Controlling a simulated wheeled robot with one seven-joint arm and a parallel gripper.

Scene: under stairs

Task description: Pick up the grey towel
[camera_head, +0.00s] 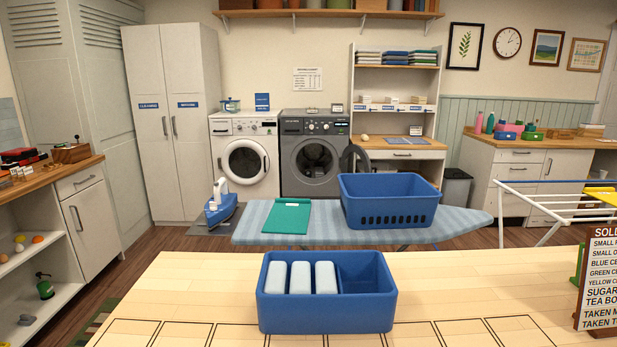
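No thing in view is plainly a single grey towel. Three pale grey-white blocks (299,278) stand side by side in the left part of a blue divided box (327,317) on the near wooden table; I cannot tell whether they are folded cloth. The box's right compartment looks empty. My gripper is not in view.
Behind the table (190,290), an ironing board (460,222) carries a blue basket (388,205), a teal clipboard (287,217) and an iron (220,205). The grey washer's door (355,160) stands open. A drying rack (555,200) and price board (602,280) are at right.

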